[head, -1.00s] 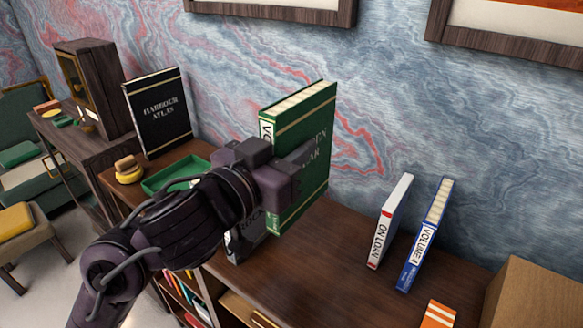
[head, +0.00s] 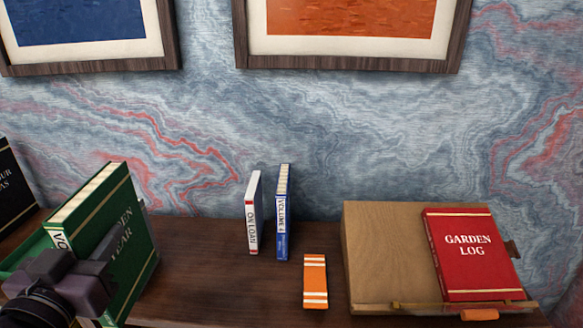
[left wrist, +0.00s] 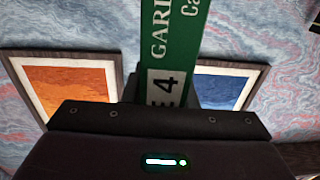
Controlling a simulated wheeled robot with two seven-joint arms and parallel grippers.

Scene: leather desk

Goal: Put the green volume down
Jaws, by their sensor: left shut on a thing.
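The green volume (head: 128,248) is upright and slightly tilted at the left of the head view, with cream pages and gold bands. My left gripper (head: 100,262) is shut on it, one finger lying across its cover. In the left wrist view the green spine (left wrist: 178,60) rises from the gripper, showing a white label with a 4. The volume's lower end is partly hidden by my gripper, so I cannot tell whether it touches the desk. My right gripper is in neither view.
On the wooden desk (head: 200,285) stand a white ON LOAN book (head: 253,215) and a blue VOLUME 4 book (head: 283,215). An orange striped block (head: 315,280) lies in front. A sloped brown stand (head: 385,255) holds a red GARDEN LOG (head: 470,255). A black book (head: 12,185) stands far left.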

